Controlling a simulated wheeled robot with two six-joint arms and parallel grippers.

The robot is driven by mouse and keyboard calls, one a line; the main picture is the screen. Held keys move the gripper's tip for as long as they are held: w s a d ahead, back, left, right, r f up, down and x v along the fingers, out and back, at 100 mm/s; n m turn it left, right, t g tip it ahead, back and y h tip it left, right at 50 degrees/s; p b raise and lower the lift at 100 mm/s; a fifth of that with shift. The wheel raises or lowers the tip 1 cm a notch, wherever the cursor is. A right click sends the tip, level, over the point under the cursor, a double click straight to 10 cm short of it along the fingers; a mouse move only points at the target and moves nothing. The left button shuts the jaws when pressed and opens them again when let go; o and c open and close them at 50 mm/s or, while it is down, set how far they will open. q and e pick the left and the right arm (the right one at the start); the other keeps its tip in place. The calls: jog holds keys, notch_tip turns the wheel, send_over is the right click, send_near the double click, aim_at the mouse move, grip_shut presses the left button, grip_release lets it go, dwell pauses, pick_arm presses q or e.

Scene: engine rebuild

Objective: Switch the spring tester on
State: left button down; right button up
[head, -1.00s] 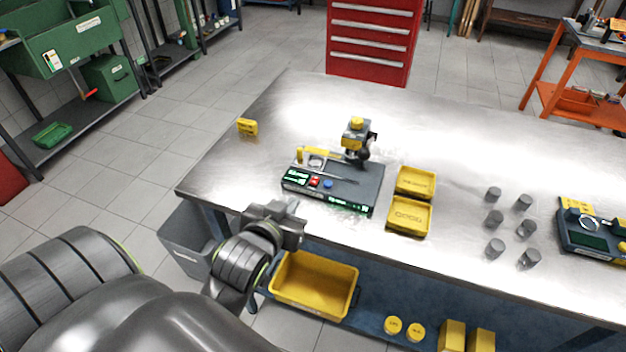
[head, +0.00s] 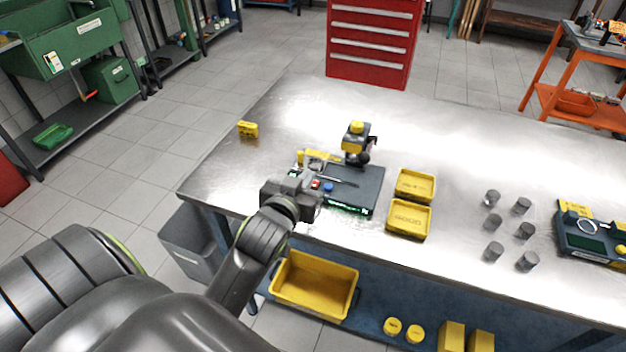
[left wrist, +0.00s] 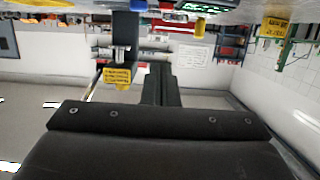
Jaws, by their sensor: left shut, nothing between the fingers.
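The spring tester (head: 368,190) appears to be the dark grey bench unit with an upright, yellow-topped head (head: 356,140) at its back right. On its front part are a red button (head: 316,184) and a blue button (head: 328,187). My right gripper is out of view.
Two yellow trays (head: 415,185) sit right of the tester. Several grey cylinders (head: 525,230) and another dark device (head: 590,240) are farther right. A small yellow block (head: 248,128) stands at the table's left. The metal table (head: 450,140) is clear behind.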

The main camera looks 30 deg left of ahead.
pick_arm(q)
send_over(315, 184)
jog(key=s, duration=0.2)
jog(key=shift+w+d+f+p, duration=0.2)
jog(key=shift+w+f+p, duration=0.1)
jog(key=shift+f, duration=0.2)
notch_tip(315, 184, down, 3)
jog(key=shift+r, duration=0.2)
jog(key=shift+f, duration=0.8)
